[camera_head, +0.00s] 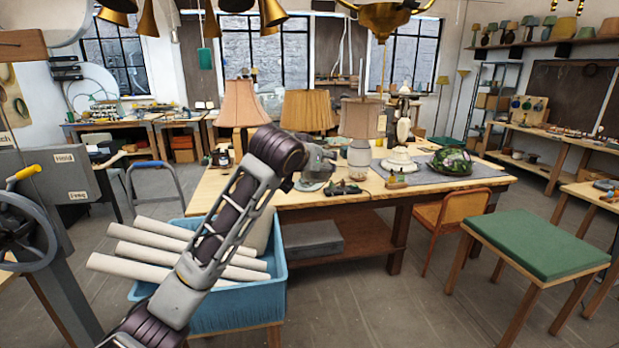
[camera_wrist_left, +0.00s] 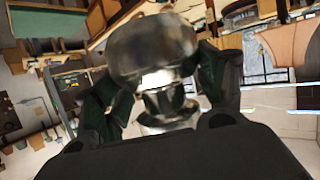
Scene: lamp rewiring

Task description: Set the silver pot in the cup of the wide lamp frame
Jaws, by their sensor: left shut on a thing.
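The silver pot (camera_wrist_left: 152,48) is a shiny rounded vessel with a narrower stem below, large in the left wrist view. My left gripper (camera_wrist_left: 165,92) is shut on it, with a dark finger on each side. In the head view my left arm reaches up from the bottom, and its gripper (camera_head: 318,158) is over the near side of the lamp table. The pot is hard to tell from the gripper there. I cannot tell which item is the wide lamp frame or see its cup. My right gripper is not in view.
The wooden table (camera_head: 290,203) carries several shaded lamps, including a pink one (camera_head: 240,103), and a green glass shade (camera_head: 452,161). A blue bin (camera_head: 240,310) with white rolls stands in front. A green-topped stool (camera_head: 535,243) is at right. Brass shades hang overhead.

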